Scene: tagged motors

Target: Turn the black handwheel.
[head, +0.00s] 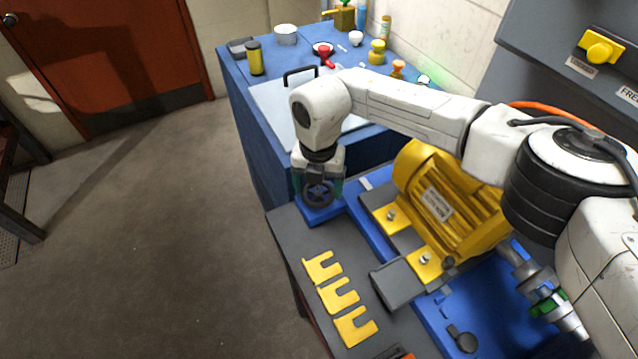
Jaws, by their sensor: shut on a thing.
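The fingertips are partly hidden by the wheel and the wrist, so the exact contact points do not show.
Several yellow slotted shims (338,297) lie on the grey bench top (292,238) in front. A blue bench (240,110) behind holds a red-handled tool (326,58), a yellow-black can (254,58) and other small items.

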